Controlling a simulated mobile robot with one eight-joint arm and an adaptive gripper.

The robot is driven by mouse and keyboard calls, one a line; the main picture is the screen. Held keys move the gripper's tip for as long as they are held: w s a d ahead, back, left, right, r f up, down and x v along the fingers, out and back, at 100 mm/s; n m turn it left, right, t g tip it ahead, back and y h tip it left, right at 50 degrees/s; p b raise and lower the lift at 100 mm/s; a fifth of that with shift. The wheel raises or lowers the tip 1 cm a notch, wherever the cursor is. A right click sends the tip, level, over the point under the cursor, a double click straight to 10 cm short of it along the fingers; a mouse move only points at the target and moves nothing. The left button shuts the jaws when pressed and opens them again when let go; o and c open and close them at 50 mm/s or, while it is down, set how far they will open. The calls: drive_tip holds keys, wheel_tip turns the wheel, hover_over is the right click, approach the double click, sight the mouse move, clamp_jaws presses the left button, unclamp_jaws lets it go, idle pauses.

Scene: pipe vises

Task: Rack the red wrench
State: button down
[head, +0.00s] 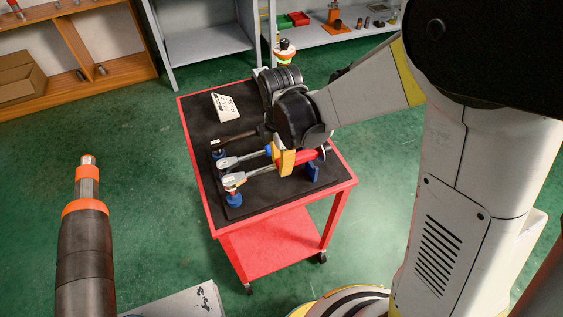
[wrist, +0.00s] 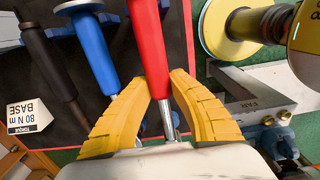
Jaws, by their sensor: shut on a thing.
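The red wrench (head: 308,157) is over the near part of the cart, its red handle to the right and a metal shaft and head to the left. My gripper (head: 284,162) has its yellow fingers around the handle. In the wrist view the red handle (wrist: 149,45) passes between the yellow fingertips (wrist: 161,88), which close on it from both sides. A blue-handled wrench (wrist: 94,50) and a black-handled one (wrist: 48,58) lie beside it. Blue supports (head: 234,199) stand at the mat's near edge; I cannot tell whether the red wrench touches them.
The red cart (head: 337,213) has a black top with a white sign (head: 224,106). The wrist view shows a sign reading 80 N m BASE (wrist: 27,116) and a grey bracket marked FAR (wrist: 255,92).

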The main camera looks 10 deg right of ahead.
drive_tip(key=shift+f+b, duration=1.65)
drive_tip(key=shift+f, duration=0.3)
idle(1.6)
drive_tip(key=c, duration=1.2)
unclamp_jaws()
drive_tip(key=shift+r, duration=0.1)
wheel_tip(320, 180, up, 12)
drive_tip(key=shift+f, duration=0.1)
drive_tip(key=s+d+r+m+t, duration=0.4)
drive_tip(key=s+d+m+t, duration=0.3)
drive_tip(key=m, duration=1.4)
drive_tip(key=s+d, duration=0.4)
drive_tip(key=d, duration=0.2)
drive_tip(key=shift+r, duration=0.15)
